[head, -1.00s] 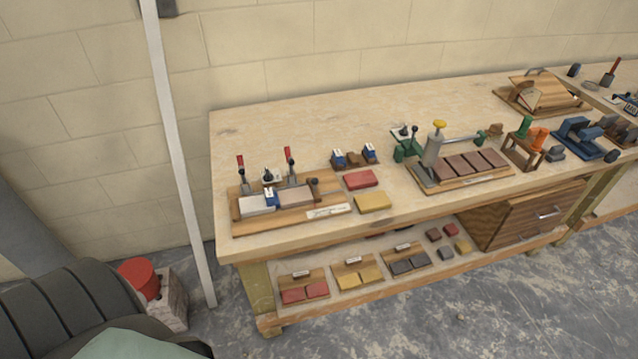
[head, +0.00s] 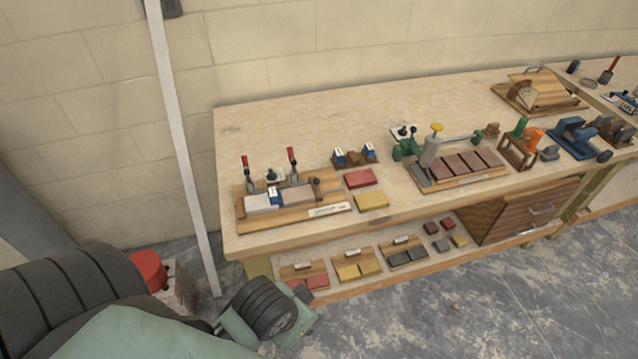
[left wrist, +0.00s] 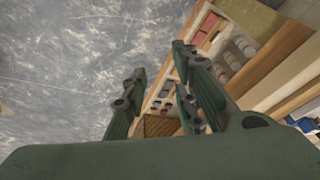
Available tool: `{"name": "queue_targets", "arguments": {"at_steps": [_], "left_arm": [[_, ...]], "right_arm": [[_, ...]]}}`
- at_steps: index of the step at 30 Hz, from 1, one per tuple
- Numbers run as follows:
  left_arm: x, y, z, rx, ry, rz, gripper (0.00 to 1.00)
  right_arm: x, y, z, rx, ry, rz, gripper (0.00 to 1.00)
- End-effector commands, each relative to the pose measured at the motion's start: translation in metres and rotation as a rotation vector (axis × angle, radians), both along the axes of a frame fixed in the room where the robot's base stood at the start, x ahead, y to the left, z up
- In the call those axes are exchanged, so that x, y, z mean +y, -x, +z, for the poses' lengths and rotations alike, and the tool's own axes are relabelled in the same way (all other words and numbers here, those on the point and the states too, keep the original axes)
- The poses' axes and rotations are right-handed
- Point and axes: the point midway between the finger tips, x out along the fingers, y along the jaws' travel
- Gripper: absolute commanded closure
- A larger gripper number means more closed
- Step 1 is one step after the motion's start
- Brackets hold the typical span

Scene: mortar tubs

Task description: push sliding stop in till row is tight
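A wooden fixture board (head: 270,222) on the left of the bench holds a row with a pale block (head: 257,202), a blue piece (head: 274,197) and a greyish block (head: 296,195). A dark-knobbed part (head: 317,185) stands at the row's right end; it may be the sliding stop. I cannot tell whether either row is tight. My left gripper (left wrist: 160,88) is empty with fingers apart, away from both boards. My right gripper is out of view.
Red (head: 359,178) and yellow (head: 371,201) blocks lie between the boards. Two red-handled clamps (head: 246,162) stand behind the left row. The lower shelf holds tiles on small boards (head: 358,264). A white pole (head: 184,150) and a red can (head: 148,270) stand left of the bench.

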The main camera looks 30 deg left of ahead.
Motion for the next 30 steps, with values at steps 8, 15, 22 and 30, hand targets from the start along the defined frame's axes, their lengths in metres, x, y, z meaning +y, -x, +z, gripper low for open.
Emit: {"name": "queue_targets", "arguments": {"at_steps": [8,15,22,30], "left_arm": [[0.036,-0.039,0.008,-0.021,-0.233,-0.163,0.74],[0.068,-0.084,-0.007,0.02,-0.484,-0.361,0.74],[0.101,-0.157,-0.008,0.18,-0.866,-0.719,0.74],[0.112,-0.244,0.025,0.501,-1.276,-1.186,0.74]], "right_arm": [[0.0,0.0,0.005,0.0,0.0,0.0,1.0],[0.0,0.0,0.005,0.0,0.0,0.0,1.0],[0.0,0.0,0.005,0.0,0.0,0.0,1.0],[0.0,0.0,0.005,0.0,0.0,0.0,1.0]]}}
